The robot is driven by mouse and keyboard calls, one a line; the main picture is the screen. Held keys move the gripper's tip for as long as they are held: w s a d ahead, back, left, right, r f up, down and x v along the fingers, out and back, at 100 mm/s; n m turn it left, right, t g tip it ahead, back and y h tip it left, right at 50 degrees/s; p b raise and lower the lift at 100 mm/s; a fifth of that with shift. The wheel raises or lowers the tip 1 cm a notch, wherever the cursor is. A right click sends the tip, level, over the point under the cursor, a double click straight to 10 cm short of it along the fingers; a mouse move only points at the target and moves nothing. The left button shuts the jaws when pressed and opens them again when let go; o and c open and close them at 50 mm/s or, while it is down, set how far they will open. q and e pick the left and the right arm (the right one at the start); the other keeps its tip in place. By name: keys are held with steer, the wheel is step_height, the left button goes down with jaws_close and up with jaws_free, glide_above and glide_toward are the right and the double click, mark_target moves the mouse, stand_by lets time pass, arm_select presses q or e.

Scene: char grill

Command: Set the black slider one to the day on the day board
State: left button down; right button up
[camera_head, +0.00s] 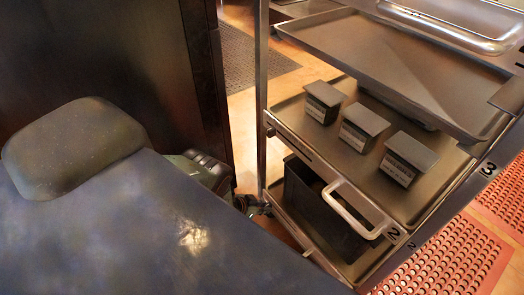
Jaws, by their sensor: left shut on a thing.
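I see no day board and no black slider that I can make out in the head view. My left gripper (255,206) shows small and dark beside the rack's near left post, low in the middle of the picture. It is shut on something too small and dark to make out. I cannot tell whether it touches the post. Part of its arm is hidden behind the large blue-grey surface of my own body. My right gripper is not in view.
A metal rack (262,120) with trays stands at the right. Red perforated mats (450,262) lie at right. A dark cabinet (100,60) stands at left.

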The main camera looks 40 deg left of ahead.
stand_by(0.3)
arm_select(q)
steer(key=c, duration=1.2)
jaws_free()
steer(key=shift+v, duration=6)
